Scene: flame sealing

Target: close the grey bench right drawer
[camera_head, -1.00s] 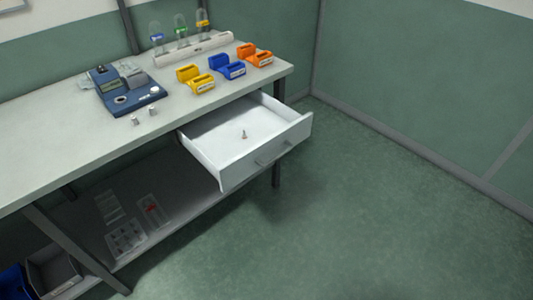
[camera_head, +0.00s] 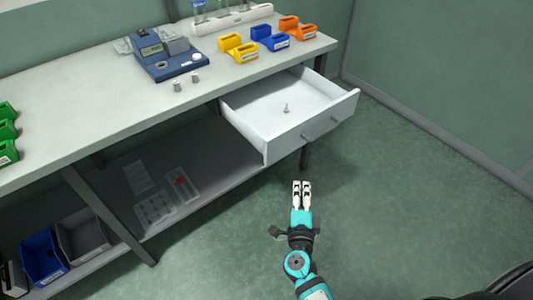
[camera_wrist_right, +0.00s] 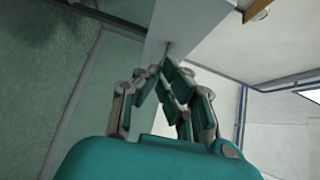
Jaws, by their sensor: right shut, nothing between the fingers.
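The grey bench's right drawer (camera_head: 315,128) is pulled out from under the bench top in the head view. A small metal item (camera_head: 286,108) stands inside on the drawer floor. My right gripper (camera_head: 301,184) is shut and empty, in front of and below the drawer front, apart from it in the head view. In the right wrist view its fingers (camera_wrist_right: 165,70) are close together, with a pale panel beyond them, probably the drawer. My left gripper is not in view.
The bench top (camera_head: 90,100) holds a blue device (camera_head: 165,55), yellow, blue and orange holders (camera_head: 270,38) and a white rack. Green bins (camera_head: 7,135) stand at left. A lower shelf (camera_head: 215,170) holds flat trays. The green floor right of the bench is clear.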

